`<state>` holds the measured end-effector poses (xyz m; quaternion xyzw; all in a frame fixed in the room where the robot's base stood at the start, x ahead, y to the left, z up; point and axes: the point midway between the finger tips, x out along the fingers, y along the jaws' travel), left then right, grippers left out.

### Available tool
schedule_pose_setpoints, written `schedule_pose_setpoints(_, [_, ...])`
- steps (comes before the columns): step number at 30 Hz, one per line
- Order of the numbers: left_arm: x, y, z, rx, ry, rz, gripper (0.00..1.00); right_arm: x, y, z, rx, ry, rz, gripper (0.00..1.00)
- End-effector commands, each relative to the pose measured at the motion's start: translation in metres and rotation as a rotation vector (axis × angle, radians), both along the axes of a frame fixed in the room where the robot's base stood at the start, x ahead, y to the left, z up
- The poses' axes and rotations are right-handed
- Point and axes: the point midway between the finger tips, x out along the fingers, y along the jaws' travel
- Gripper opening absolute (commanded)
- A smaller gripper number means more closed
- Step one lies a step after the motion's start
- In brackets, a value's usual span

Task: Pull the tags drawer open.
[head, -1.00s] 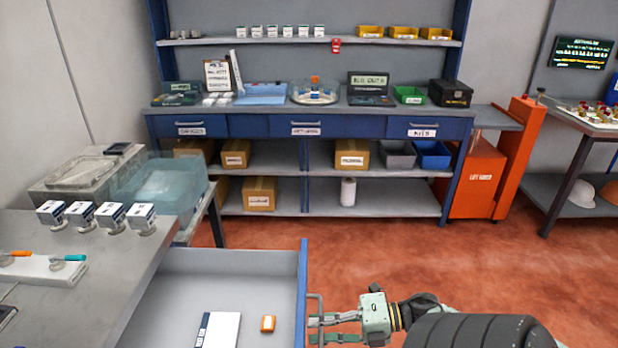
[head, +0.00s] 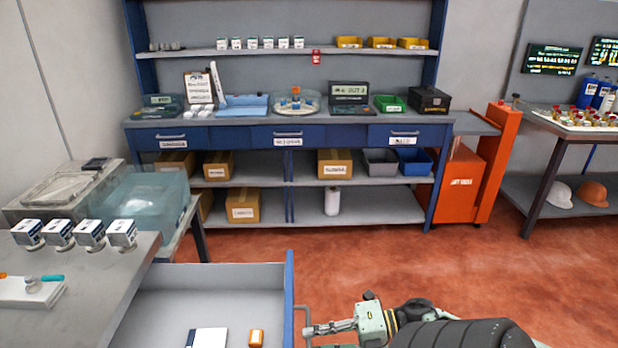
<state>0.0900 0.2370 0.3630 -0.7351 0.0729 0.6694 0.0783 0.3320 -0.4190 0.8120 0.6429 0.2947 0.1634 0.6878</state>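A grey drawer (head: 215,282) with a blue front (head: 289,300) stands far out from under the grey workbench (head: 110,285) at the lower left. Its label is not in view, so I cannot read whether it is the tags drawer. A white card with a dark edge (head: 208,338) and a small orange item (head: 256,338) lie in it. Its bar handle (head: 306,325) is on the right side of the front. My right gripper (head: 318,338) is at the handle, its fingers pointing left and seemingly spread; the lower finger is cut by the frame edge. My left gripper is not in view.
Several small white-labelled boxes (head: 90,234) stand on the bench, beside a translucent bin (head: 142,208). A blue shelving unit (head: 350,136) with shut drawers stands at the back. An orange cart (head: 464,185) is to its right. The red floor between is clear.

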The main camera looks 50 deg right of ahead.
Motion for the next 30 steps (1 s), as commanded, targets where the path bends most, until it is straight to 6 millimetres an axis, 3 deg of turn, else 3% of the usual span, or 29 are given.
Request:
schedule_pose_setpoints(6, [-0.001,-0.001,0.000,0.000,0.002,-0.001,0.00,-0.038,-0.030,0.008,-0.002,0.006,-0.001,0.17])
schedule_pose_setpoints(13, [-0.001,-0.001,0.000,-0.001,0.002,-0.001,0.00,-0.068,-0.053,0.016,-0.001,0.003,0.000,0.17])
schedule_pose_setpoints(19, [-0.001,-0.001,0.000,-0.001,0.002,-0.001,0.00,-0.078,-0.061,0.020,0.000,0.000,0.000,0.17])
schedule_pose_setpoints(30, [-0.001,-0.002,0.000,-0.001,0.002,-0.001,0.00,-0.078,-0.062,0.020,0.000,0.000,0.000,0.17])
